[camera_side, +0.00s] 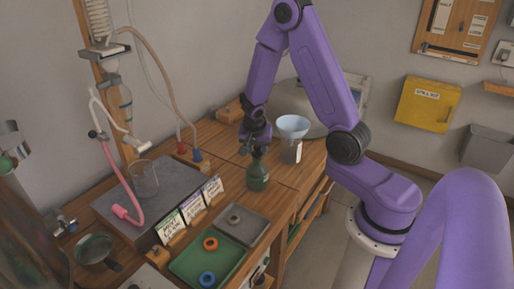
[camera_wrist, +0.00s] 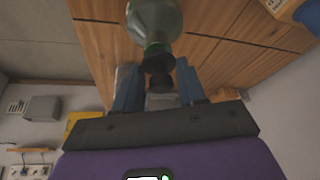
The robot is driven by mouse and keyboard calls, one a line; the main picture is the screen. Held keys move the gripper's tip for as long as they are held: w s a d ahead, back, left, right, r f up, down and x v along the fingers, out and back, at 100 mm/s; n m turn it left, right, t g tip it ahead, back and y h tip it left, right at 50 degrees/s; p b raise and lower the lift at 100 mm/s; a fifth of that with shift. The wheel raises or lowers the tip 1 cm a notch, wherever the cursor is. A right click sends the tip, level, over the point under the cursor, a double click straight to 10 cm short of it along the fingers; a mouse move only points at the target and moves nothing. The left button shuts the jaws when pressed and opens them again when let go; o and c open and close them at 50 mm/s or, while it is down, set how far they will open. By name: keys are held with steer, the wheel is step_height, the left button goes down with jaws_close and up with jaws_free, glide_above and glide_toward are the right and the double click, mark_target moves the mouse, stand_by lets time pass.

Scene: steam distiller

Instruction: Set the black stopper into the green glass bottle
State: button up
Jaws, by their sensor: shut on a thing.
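The green glass bottle (camera_side: 258,178) stands upright on the wooden bench, below my gripper (camera_side: 256,151). In the wrist view the bottle (camera_wrist: 155,17) is at the top, with its neck pointing toward my gripper (camera_wrist: 158,74). The black stopper (camera_wrist: 158,62) shows as a dark round piece at the bottle's mouth, between the fingertips. My gripper is shut on it. The stopper looks in line with the neck. I cannot tell whether it is inside the mouth or just above it. In the side view the dark fingers hide the stopper.
A pale blue funnel (camera_side: 292,126) stands close behind and right of the bottle. Label cards (camera_side: 191,208), a grey tray (camera_side: 254,226) and a green tray (camera_side: 188,268) with orange and blue rings are in front. A beaker (camera_side: 144,180) stands on a dark slab to the left.

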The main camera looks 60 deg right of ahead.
steer(key=shift+f, duration=0.8)
stand_by(0.5)
steer(key=o, duration=1.1)
steer(key=shift+r, duration=3.55)
